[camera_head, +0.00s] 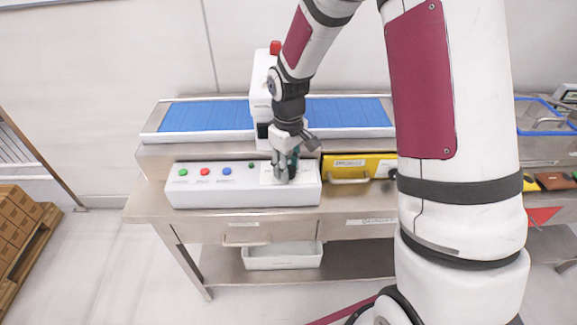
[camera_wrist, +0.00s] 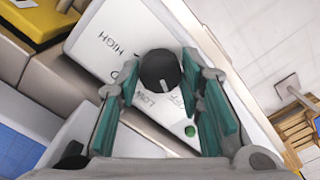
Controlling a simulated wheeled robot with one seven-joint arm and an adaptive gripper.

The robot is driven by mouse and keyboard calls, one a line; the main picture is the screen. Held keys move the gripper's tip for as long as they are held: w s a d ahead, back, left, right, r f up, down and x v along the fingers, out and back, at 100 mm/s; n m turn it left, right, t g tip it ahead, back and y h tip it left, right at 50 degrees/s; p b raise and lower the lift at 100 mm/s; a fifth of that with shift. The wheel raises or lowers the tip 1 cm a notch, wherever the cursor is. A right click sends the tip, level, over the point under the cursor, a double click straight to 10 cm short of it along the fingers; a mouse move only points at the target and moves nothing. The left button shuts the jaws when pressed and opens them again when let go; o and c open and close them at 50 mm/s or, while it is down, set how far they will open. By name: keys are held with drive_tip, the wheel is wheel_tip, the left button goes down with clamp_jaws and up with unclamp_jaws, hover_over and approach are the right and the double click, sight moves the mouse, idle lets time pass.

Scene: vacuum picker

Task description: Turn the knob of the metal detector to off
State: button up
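The metal detector's control box (camera_head: 225,195) is a white box on the steel table in the head view, with green, red and blue buttons and a small green light. Its face (camera_wrist: 112,50) in the wrist view carries the words HIGH and LOW and a partly covered third label. The black round knob (camera_wrist: 158,68) stands on this face, with a pale mark on the side toward LOW. My gripper (camera_head: 284,172) points down over the right part of the box. Its teal-padded fingers are apart, one on either side of the knob; contact is unclear. The head view hides the knob behind my gripper.
A blue conveyor belt (camera_head: 205,116) runs behind the box, under a white detector housing (camera_head: 262,85) with a red lamp. A yellow drawer unit (camera_head: 371,163) stands close to the right. A white bin (camera_head: 283,257) is on the shelf below. Stacked boxes (camera_head: 18,225) are at far left.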

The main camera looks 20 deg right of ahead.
drive_tip(key=shift+o, duration=0.8)
wheel_tip(320, 180, up, 12)
idle(0.3)
drive_tip(key=s+r+m+t, duration=0.2)
drive_tip(key=s+r, duration=0.5)
drive_tip(key=s, duration=0.4)
drive_tip(key=s+r+m+t, duration=0.3)
drive_tip(key=s+r, duration=0.5)
drive_tip(key=s, duration=0.3)
drive_tip(key=shift+s+m+t, duration=0.3)
drive_tip(key=shift+s, duration=0.1)
